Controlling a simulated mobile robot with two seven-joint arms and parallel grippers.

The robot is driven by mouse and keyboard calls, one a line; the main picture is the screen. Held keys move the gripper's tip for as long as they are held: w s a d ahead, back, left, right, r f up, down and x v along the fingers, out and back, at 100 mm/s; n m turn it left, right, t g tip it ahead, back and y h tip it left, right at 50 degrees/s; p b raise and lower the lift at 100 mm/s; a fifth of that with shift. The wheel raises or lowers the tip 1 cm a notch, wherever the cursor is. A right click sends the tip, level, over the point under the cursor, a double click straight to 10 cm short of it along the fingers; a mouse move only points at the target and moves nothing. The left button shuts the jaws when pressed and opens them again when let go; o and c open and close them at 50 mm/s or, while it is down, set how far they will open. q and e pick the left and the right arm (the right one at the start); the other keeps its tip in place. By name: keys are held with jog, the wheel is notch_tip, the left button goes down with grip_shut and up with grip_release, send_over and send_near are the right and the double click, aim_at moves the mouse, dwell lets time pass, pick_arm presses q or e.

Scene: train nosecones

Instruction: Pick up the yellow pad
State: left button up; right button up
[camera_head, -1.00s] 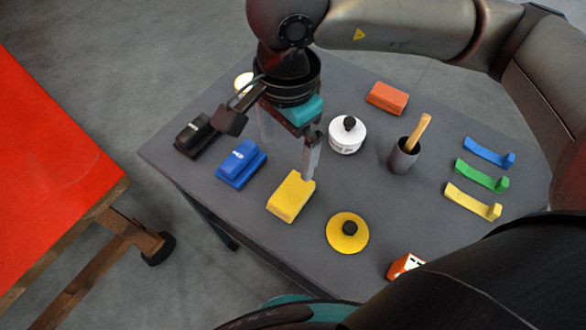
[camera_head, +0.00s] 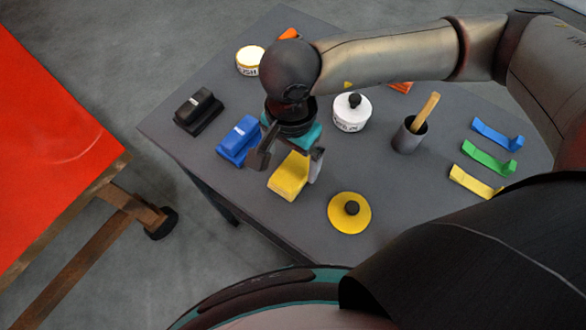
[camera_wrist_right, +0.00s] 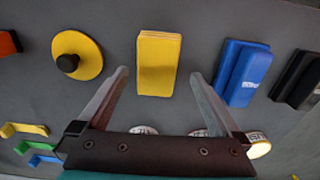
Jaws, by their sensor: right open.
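The yellow pad (camera_head: 287,183) is a rectangular block lying on the grey table, near the table's front left edge. In the right wrist view the pad (camera_wrist_right: 158,62) lies just beyond the two fingertips, roughly centred between them. My right gripper (camera_head: 288,166) is open and empty, with its fingers pointing down above the pad. The fingers (camera_wrist_right: 159,76) are spread wider than the pad's width. The wrist and fingers hide the pad's far end in the head view. The gap between fingertips and pad is hard to judge. My left gripper is not in view.
A blue pad (camera_head: 239,141) and a black pad (camera_head: 198,112) lie left of the yellow pad. A yellow disc (camera_head: 335,217) with a black knob lies to its right. Behind stand a white pot (camera_head: 350,119) and a dark cup (camera_head: 407,138) with a wooden handle.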

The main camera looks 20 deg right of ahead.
aim_at(292, 170)
notch_tip(292, 170, down, 4)
jog(key=shift+s+f, duration=0.1)
jog(key=shift+f, duration=0.1)
jog(key=shift+c, duration=0.2)
jog(key=c, duration=1.3)
jog(key=shift+r, duration=0.1)
notch_tip(292, 170, up, 20)
jog(key=p, duration=0.1)
